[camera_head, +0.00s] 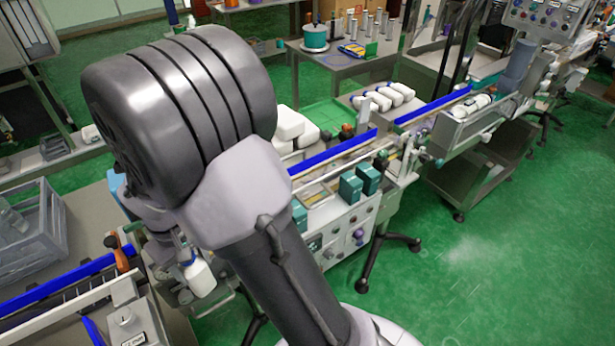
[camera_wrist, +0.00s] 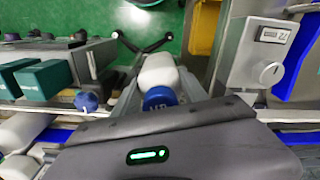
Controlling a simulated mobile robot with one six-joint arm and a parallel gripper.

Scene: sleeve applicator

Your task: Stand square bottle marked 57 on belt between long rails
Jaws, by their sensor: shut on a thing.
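A white bottle with a blue cap (camera_wrist: 160,98) is held by my gripper (camera_wrist: 158,88), seen from the cap end in the wrist view. The cap's mark is too blurred to read for sure. My fingers are largely hidden by my arm there. The belt runs beside a long blue rail (camera_head: 70,283) at the lower left; another blue rail (camera_head: 335,153) lies beyond my arm.
White bottles (camera_head: 290,124) lie in a group behind my arm, and more white bottles (camera_head: 385,97) lie farther back. Teal boxes (camera_head: 351,188) stand along the machine's front. A grey crate (camera_head: 30,235) is at the left. A grey control box (camera_wrist: 262,58) stands right of the held bottle.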

